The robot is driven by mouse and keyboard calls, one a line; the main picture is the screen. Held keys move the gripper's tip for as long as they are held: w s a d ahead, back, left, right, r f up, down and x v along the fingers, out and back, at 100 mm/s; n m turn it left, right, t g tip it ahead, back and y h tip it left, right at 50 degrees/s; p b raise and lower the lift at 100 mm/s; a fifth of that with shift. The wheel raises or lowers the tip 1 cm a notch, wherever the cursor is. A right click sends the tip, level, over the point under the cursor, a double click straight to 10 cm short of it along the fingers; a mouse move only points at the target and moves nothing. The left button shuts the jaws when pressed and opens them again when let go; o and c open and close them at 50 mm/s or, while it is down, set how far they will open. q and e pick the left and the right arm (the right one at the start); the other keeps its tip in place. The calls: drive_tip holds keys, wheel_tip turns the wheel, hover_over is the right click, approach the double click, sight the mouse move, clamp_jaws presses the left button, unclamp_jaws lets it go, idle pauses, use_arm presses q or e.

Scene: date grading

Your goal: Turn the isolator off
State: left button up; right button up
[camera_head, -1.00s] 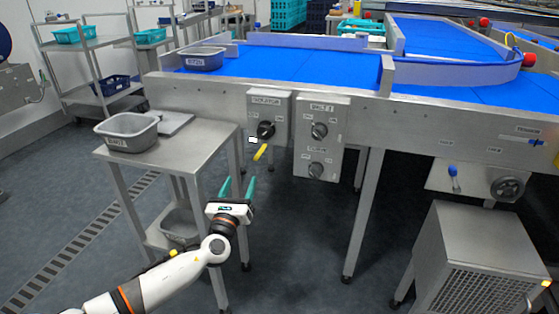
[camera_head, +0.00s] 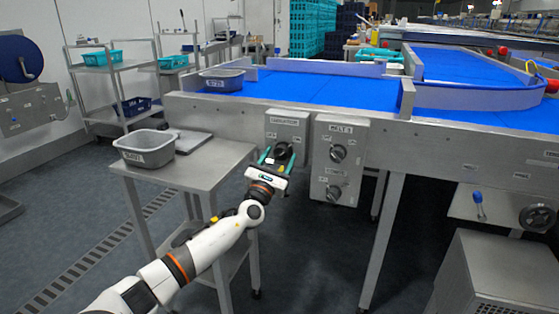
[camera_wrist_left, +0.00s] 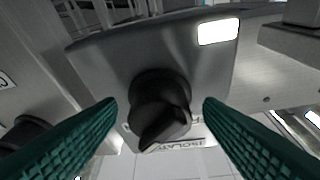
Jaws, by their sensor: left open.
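The isolator box (camera_head: 288,124) is a grey panel on the conveyor's front, with a black rotary knob (camera_head: 282,149) and a label above it. The knob also shows large in the left wrist view (camera_wrist_left: 160,108), above a label reading ISOLATOR. My left gripper (camera_head: 276,157) is open at the isolator, with a green finger on either side of the knob. In the left wrist view the fingers (camera_wrist_left: 160,125) stand apart from the knob, with gaps on both sides. The yellow tag below the knob is mostly hidden by my gripper. My right gripper is not in view.
A second control box (camera_head: 338,160) with two knobs sits just right of the isolator. A steel side table (camera_head: 200,165) with a grey tub (camera_head: 145,148) stands to the left. The blue conveyor belt (camera_head: 300,88) runs above. Open floor lies below.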

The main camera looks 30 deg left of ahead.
use_arm(q)
drive_tip(key=shift+w+r, duration=0.1)
drive_tip(key=shift+w, duration=0.15)
drive_tip(key=c, duration=1)
